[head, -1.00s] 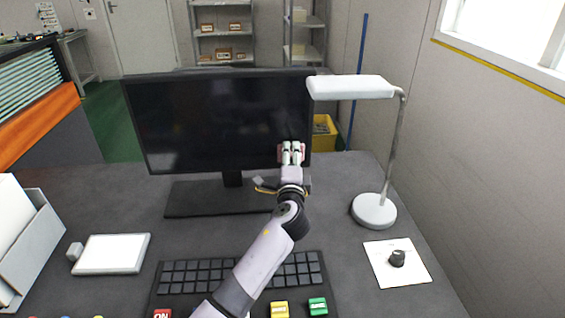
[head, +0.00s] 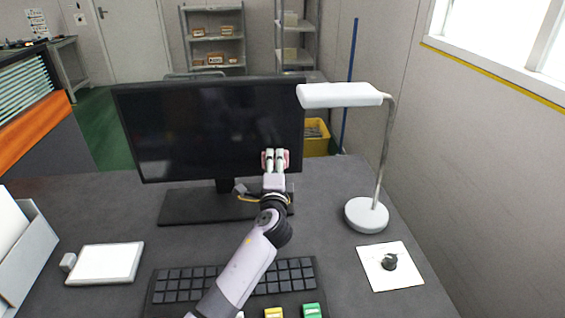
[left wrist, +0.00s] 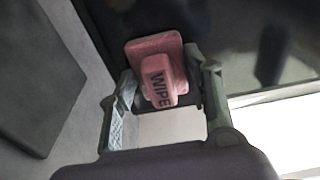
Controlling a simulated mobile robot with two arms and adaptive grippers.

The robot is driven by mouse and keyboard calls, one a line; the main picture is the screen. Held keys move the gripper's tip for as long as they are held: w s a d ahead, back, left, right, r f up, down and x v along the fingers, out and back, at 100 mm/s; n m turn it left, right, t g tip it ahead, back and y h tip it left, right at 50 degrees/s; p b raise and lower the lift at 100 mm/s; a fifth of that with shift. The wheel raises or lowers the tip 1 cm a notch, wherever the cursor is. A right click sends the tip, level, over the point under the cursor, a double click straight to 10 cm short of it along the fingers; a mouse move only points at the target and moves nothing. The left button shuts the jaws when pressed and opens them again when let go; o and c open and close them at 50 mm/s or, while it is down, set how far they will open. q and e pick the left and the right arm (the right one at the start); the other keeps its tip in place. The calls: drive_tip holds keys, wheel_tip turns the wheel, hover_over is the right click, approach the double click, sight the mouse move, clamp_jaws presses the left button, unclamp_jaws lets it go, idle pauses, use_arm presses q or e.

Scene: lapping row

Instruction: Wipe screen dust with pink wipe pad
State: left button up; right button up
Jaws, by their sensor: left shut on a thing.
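The dark monitor screen (head: 205,125) stands at the back of the desk. My left gripper (head: 275,160) is at the lower right of the screen. In the left wrist view my left gripper (left wrist: 163,98) is shut on the pink wipe pad (left wrist: 150,48), marked "WIPE". The pad's face is turned toward the dark screen (left wrist: 235,40); I cannot tell whether it touches. A faint greyish haze shows on the screen in the wrist view, but I cannot make out dust clearly. My right gripper is not in view.
A white lamp (head: 367,214) stands close right of the screen, its head overhanging near the screen's upper right corner. A keyboard (head: 185,283) lies in front. A white tablet-like slab (head: 105,263) is at left, a white card with a black knob (head: 389,262) at right.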

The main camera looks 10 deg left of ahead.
sight(263, 162)
use_arm(q)
drive_tip(key=shift+s+a+p, duration=0.25)
drive_tip(key=shift+a+p, duration=0.1)
drive_tip(key=shift+a, duration=0.45)
drive_tip(key=shift+s+a+p, duration=0.2)
drive_tip(key=shift+a+p, duration=0.15)
drive_tip(key=shift+a, duration=0.4)
drive_tip(key=shift+s+a, duration=0.1)
drive_tip(key=shift+a, duration=0.2)
drive_tip(key=shift+s+a, duration=0.1)
drive_tip(key=shift+a, duration=0.25)
drive_tip(key=shift+s+a+p, duration=0.25)
drive_tip(key=shift+a+p, duration=0.4)
drive_tip(key=shift+a, duration=0.35)
drive_tip(key=shift+s+a, duration=0.2)
drive_tip(key=shift+a, duration=0.5)
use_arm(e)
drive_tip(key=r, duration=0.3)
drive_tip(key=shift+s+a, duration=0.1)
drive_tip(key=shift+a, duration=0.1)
